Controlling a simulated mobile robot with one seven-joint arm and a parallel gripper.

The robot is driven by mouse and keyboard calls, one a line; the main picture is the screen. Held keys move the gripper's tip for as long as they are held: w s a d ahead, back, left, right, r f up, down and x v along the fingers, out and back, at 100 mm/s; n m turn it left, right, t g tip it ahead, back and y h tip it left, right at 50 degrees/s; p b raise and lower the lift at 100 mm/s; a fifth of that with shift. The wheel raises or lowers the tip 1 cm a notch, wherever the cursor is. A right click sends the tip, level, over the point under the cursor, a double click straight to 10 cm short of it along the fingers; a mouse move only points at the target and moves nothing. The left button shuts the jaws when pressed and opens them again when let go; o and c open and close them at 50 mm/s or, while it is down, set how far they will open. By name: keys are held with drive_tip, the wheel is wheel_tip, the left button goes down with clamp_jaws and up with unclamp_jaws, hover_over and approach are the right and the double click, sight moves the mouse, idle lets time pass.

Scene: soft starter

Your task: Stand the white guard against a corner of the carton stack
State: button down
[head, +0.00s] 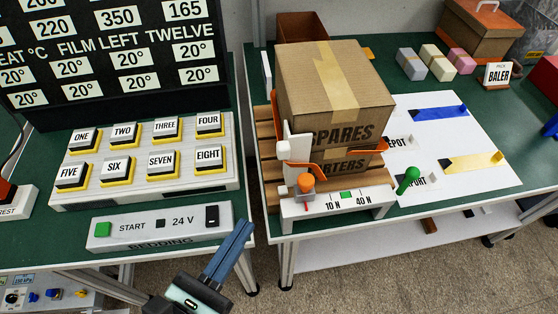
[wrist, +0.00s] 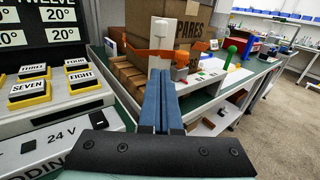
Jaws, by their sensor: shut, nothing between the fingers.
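My gripper (head: 245,226) is shut and empty, low in front of the gap between the benches. In the wrist view its blue fingers (wrist: 161,78) point toward the white piece and cover its lower end.
A white tension unit (head: 345,205) with an orange knob stands in front of the pallet. A green-knobbed lever (head: 408,180) is to its right. The START panel (head: 160,228) and button board (head: 145,160) lie left. A narrow white piece (head: 267,70) stands behind the pallet's left side.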

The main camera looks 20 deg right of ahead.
sight(292, 160)
drive_tip(key=x, duration=1.3)
drive_tip(key=shift+w+p, duration=0.1)
drive_tip(key=shift+p, duration=0.3)
drive_tip(key=shift+w+d+r+p, duration=0.2)
drive_tip(key=shift+w+d+p, duration=0.2)
drive_tip(key=shift+d+p, duration=0.2)
